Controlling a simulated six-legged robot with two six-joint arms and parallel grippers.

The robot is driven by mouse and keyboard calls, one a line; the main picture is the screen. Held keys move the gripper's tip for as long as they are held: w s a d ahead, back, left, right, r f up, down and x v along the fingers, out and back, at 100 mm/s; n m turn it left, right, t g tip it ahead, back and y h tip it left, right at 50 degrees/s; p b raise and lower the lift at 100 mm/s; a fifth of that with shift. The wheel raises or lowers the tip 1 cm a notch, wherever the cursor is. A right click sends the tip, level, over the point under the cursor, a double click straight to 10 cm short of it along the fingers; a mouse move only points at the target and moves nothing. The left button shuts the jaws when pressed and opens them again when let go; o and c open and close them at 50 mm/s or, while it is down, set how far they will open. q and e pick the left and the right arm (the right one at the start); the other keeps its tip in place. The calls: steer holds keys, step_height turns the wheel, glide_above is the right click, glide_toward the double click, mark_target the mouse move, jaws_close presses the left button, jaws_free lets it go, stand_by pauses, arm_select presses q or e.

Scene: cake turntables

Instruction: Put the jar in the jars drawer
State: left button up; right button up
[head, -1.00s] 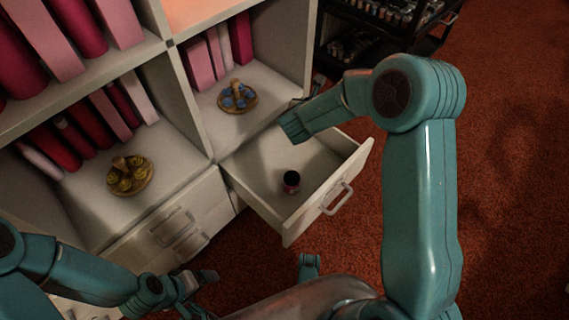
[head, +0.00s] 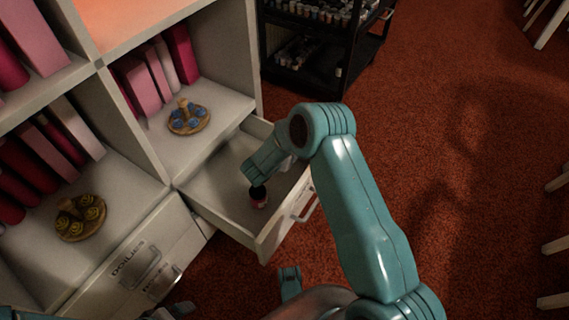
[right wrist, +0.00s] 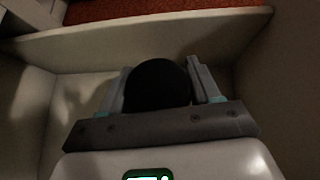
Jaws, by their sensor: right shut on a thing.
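The jar (head: 259,199), small with a black lid and pinkish-red body, is inside the open drawer (head: 232,222) in the head view. In the right wrist view its round black lid (right wrist: 158,88) fills the space between the fingers of my right gripper (right wrist: 160,78). That gripper is shut on the jar from above. In the head view my right arm hides the fingers. I cannot tell whether the jar touches the drawer floor. My left gripper (head: 178,309) is only partly in view at the bottom edge; its opening is unclear.
A closed drawer labelled doilies (head: 110,286) is left of the open one. Shelves above hold pink books, a stand with blue items (head: 188,117) and one with yellow items (head: 78,218). A black cart (head: 309,60) stands behind.

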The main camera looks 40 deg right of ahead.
arm_select(q)
steer(key=shift+w+a+f+t+b, duration=0.15)
steer(key=shift+w+f+t+b, duration=0.15)
steer(key=shift+w+f+b, duration=0.5)
arm_select(e)
steer(key=shift+f, duration=2.15)
arm_select(q)
steer(key=shift+s+f, duration=0.1)
arm_select(e)
steer(key=shift+f, duration=0.15)
steer(key=o, duration=1.1)
steer(key=shift+a+r, duration=0.1)
steer(key=shift+r, duration=0.2)
arm_select(q)
steer(key=shift+g, duration=0.7)
steer(key=s+r+p, duration=0.2)
steer(key=r+p, duration=0.1)
steer(key=s+r+p, duration=0.1)
steer(key=shift+s+d+r, duration=0.15)
steer(key=shift+d+r, duration=0.05)
steer(key=shift+d, duration=0.15)
arm_select(e)
steer(key=v, duration=1.1)
steer(key=shift+s+a+r, duration=0.15)
steer(key=shift+a, duration=0.2)
